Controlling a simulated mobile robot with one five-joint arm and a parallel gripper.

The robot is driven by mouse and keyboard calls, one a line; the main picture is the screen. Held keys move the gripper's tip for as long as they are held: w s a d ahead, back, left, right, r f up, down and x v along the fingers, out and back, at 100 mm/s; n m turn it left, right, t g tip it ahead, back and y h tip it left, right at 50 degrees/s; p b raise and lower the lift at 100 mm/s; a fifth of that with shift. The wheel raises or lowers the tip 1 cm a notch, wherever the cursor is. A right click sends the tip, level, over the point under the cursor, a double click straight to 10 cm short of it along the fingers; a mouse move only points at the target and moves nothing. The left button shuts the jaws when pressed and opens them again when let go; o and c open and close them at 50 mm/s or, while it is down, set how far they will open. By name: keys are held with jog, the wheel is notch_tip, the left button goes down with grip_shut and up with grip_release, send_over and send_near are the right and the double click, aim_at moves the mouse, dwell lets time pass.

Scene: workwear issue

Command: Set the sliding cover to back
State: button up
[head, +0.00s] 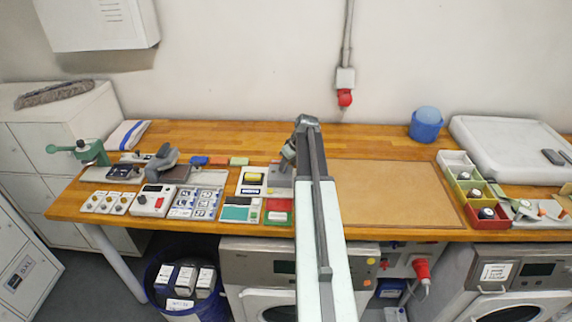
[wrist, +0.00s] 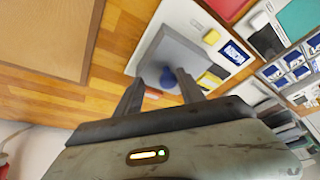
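The sliding cover looks like the grey block (wrist: 185,55) with a round blue knob (wrist: 167,78), on a white panel (wrist: 205,25) in the wrist view. In the head view the grey block (head: 279,181) is partly hidden by my arm. My gripper (wrist: 160,78) is open, with one finger on each side of the knob in the picture. A gap shows between the left finger and the knob; whether the right finger touches it I cannot tell. In the head view my gripper (head: 288,155) is over the block, its fingers hard to make out.
A brown mat (head: 390,190) lies bare to the right. Beyond it are coloured bins (head: 487,212) and a blue tub (head: 425,130).

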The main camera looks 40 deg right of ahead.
jog(key=shift+w+a, duration=0.2)
jog(key=shift+a, duration=0.1)
jog(key=p+v, duration=0.7)
jog(key=v, duration=0.1)
jog(key=shift+a+f, duration=0.1)
